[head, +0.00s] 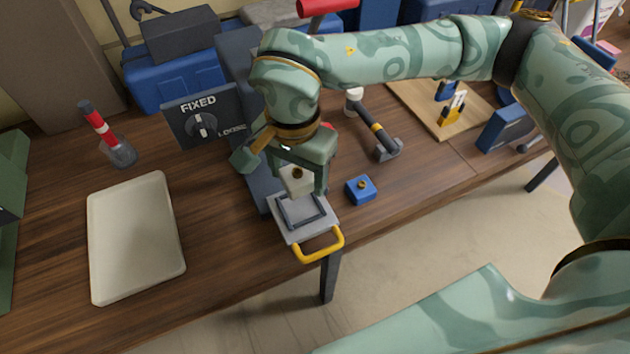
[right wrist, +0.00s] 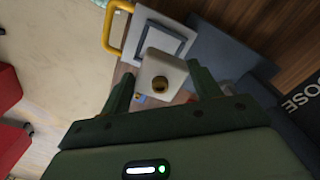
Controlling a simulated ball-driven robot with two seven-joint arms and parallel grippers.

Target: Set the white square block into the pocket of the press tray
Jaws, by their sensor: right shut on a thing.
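The white square block (head: 296,181) has a brass knob on top. My right gripper (head: 306,176) is shut on it and holds it over the back part of the press tray (head: 284,227). The tray is a light grey plate with a yellow handle at its front; the pocket (head: 304,213) is framed by a dark raised rim. The block looks raised above the tray, not inside the rim. In the right wrist view the block (right wrist: 165,70) sits between the two fingers, partly covering the pocket rim (right wrist: 157,38). My left gripper is not in view.
A blue square block (head: 361,189) with a knob stands right of the tray. A dark panel marked FIXED and LOOSE (head: 202,117) stands behind left. A hammer (head: 379,136) lies behind right. An empty cream tray (head: 135,238) lies left. The table's front edge is close to the handle.

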